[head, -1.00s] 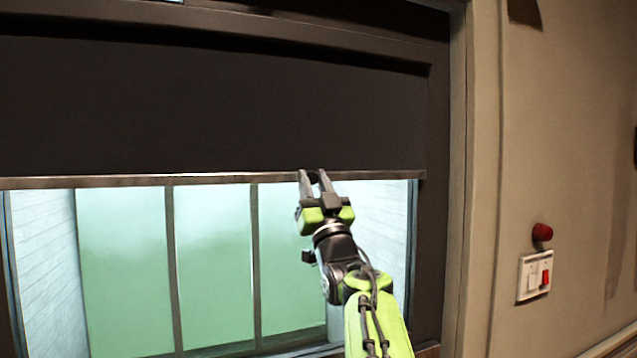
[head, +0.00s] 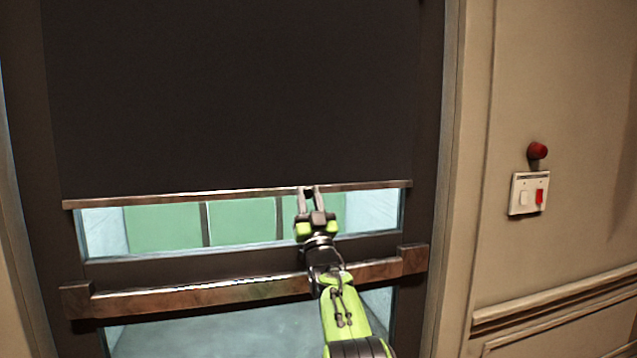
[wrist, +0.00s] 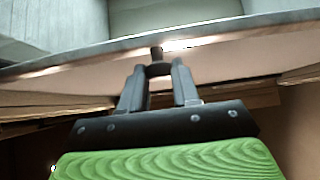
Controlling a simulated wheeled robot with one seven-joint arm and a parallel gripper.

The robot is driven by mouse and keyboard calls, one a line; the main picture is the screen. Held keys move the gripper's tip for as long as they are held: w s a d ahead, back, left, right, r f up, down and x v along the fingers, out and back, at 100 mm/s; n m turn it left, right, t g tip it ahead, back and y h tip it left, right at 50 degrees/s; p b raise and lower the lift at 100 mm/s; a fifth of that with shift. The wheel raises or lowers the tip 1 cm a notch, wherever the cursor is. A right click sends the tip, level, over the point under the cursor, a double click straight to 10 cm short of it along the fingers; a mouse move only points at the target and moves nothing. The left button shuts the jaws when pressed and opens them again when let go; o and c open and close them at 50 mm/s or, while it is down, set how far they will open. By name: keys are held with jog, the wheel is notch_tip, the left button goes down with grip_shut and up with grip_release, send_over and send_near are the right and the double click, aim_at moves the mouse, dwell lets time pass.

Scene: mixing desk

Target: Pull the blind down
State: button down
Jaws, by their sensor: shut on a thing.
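The dark blind (head: 230,95) hangs over the upper part of a glazed door or window in the head view. A metal bar (head: 150,199) runs along its bottom edge, tilted slightly in the picture. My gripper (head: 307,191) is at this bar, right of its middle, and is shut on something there. In the wrist view, my gripper (wrist: 158,68) has its fingers around a small dark tab or pull at the bar (wrist: 80,60). The exact grip is partly hidden by the fingers.
Below the blind, a strip of glass (head: 245,222) shows pale green panels. A wide brown push bar (head: 200,293) crosses the frame below my gripper. To the right, the wall carries a switch plate (head: 527,193) and a red knob or lamp (head: 537,151).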

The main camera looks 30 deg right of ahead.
jog(key=shift+f, duration=0.85)
jog(key=c, duration=0.8)
grip_release()
jog(key=shift+w, duration=0.1)
jog(key=shift+c, duration=0.2)
jog(key=b+v, duration=0.3)
jog(key=v, duration=1.2)
jog(key=shift+s+a+f+b, duration=0.15)
jog(key=shift+s+f+b, duration=0.1)
jog(key=shift+s+b, duration=0.1)
